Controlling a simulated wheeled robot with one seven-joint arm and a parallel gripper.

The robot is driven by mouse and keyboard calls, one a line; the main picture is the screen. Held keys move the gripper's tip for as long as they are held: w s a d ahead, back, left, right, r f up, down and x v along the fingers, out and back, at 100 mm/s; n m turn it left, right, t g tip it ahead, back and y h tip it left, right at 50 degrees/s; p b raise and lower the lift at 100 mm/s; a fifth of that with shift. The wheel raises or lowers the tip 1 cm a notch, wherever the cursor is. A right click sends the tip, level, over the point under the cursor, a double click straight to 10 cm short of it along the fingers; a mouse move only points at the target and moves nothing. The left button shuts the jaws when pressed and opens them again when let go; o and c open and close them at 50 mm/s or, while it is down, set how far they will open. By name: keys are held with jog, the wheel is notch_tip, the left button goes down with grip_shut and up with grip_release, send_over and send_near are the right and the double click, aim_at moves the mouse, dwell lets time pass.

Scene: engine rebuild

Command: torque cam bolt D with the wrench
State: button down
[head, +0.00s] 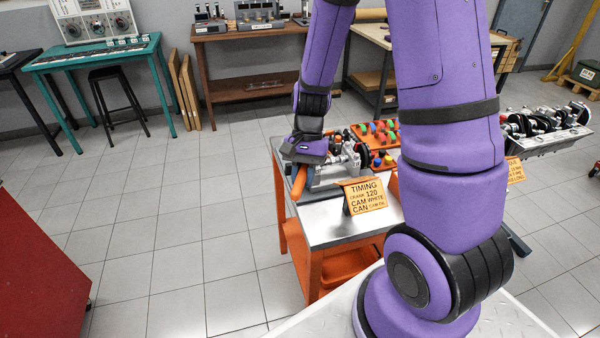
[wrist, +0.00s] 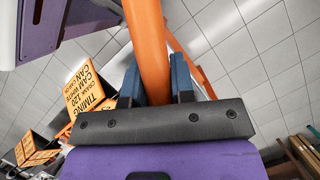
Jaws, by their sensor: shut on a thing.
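My gripper (head: 303,163) is low over the left end of the orange bench's metal top, beside a grey engine assembly (head: 347,166). In the wrist view its two dark blue fingers (wrist: 155,78) are closed on the orange handle of the wrench (wrist: 147,38). The orange handle also shows below the gripper in the head view (head: 298,184), at the bench's left edge. The wrench's working end is not visible in either view. Cam bolt D cannot be made out; the gripper and arm hide part of the assembly.
A timing sign (head: 364,196) stands on the bench (head: 335,228) in front of the assembly. An orange tray (head: 361,139) with coloured pieces lies behind. Another engine assembly (head: 548,135) stands at the right. The floor left of the bench is clear up to a red cabinet (head: 35,265).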

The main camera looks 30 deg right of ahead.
jog(key=shift+f, duration=3.2)
jog(key=shift+w+a, duration=0.1)
dwell(0.6)
jog(key=shift+w+a+m, duration=0.45)
jog(key=shift+w+m, duration=0.15)
jog(key=shift+w+a, duration=0.25)
jog(key=shift+w, duration=0.1)
dwell(0.3)
jog(key=shift+w+a+m+t+y, duration=0.25)
jog(key=shift+w+m+t+y, duration=0.1)
jog(key=shift+m, duration=0.15)
jog(key=shift+w+a, duration=0.1)
jog(key=shift+w, duration=0.15)
jog(key=shift+w+a+m, duration=0.3)
jog(key=shift+w+m, duration=0.2)
jog(key=shift+m, duration=0.1)
